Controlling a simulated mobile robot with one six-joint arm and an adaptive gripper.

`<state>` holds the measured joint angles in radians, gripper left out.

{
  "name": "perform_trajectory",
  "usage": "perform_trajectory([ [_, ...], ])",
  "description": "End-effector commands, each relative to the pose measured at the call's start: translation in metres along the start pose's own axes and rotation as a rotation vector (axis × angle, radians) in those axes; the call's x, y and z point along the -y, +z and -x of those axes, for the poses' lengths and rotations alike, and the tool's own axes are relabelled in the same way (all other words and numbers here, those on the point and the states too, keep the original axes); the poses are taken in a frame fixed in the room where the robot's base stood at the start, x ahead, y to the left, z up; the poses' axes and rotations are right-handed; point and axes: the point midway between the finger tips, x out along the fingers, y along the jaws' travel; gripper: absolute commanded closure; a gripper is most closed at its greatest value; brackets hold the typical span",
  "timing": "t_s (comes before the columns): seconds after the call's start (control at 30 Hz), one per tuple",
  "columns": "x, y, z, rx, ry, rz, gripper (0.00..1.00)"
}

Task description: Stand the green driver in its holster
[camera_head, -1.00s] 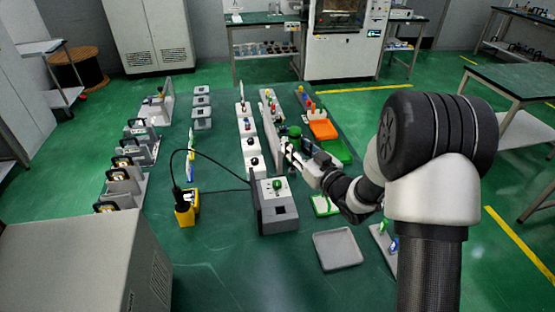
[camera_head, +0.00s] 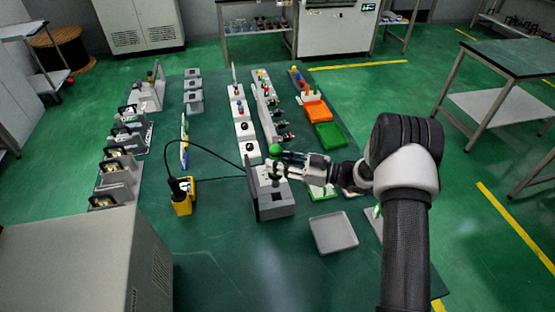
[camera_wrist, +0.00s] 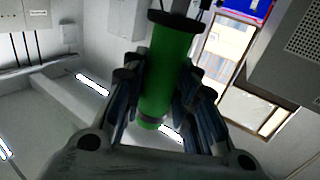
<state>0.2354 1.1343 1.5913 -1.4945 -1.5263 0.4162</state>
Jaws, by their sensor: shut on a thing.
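The green driver (camera_wrist: 168,75) fills the middle of the wrist view, its green handle between my gripper's fingers (camera_wrist: 160,95). In the head view its rounded green end (camera_head: 275,150) shows at my gripper (camera_head: 283,165), above the grey box (camera_head: 272,202) with a pale top. The driver's lower end and its clearance from the box are hard to make out. A rack with several coloured tools (camera_head: 272,112) stands behind the gripper. I cannot tell for certain which fixture is the holster.
A grey tray (camera_head: 333,233) lies front right of the box. A yellow meter (camera_head: 181,197) with a black cable stands to the left. Orange (camera_head: 315,111) and green (camera_head: 330,135) bins sit behind my arm. The mat's front middle is clear.

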Motion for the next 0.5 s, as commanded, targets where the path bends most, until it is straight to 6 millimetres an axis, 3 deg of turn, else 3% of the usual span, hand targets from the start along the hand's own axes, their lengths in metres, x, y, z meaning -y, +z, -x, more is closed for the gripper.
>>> perform_trajectory([
  [0.5,-0.001,0.041,-0.001,-0.002,0.001,0.003,1.00],
])
